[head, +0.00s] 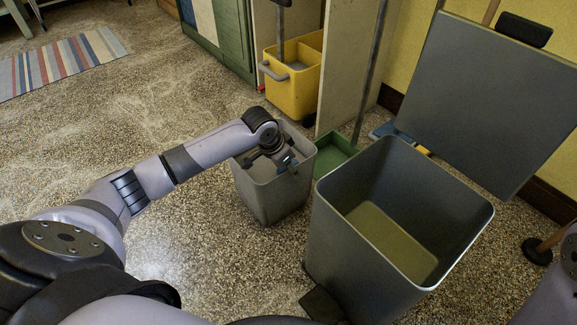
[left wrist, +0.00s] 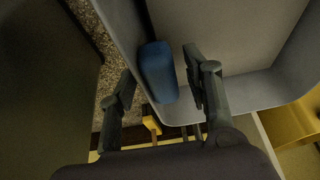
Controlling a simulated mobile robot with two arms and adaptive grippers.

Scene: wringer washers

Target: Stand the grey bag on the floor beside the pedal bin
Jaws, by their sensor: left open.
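A grey open-topped container (head: 268,196), the only thing here that resembles the grey bag, stands upright on the floor left of the pedal bin (head: 345,255), with a small gap between them. The bin's lid (head: 490,100) is up and its inside looks empty. My left gripper (head: 284,163) is open at the container's right rim. In the left wrist view the container (left wrist: 240,35) shows from above; a blue grip (left wrist: 158,72) on its rim lies between the fingers of my left gripper (left wrist: 160,62), one finger inside and one outside. My right gripper is not in view.
A yellow bucket (head: 292,90) and a green dustpan (head: 335,153) stand behind the container. A dark plunger-like thing (head: 537,252) is right of the bin. The bin's pedal (head: 320,304) juts forward. Speckled floor (head: 150,130) is clear to the left, up to a striped rug (head: 62,60).

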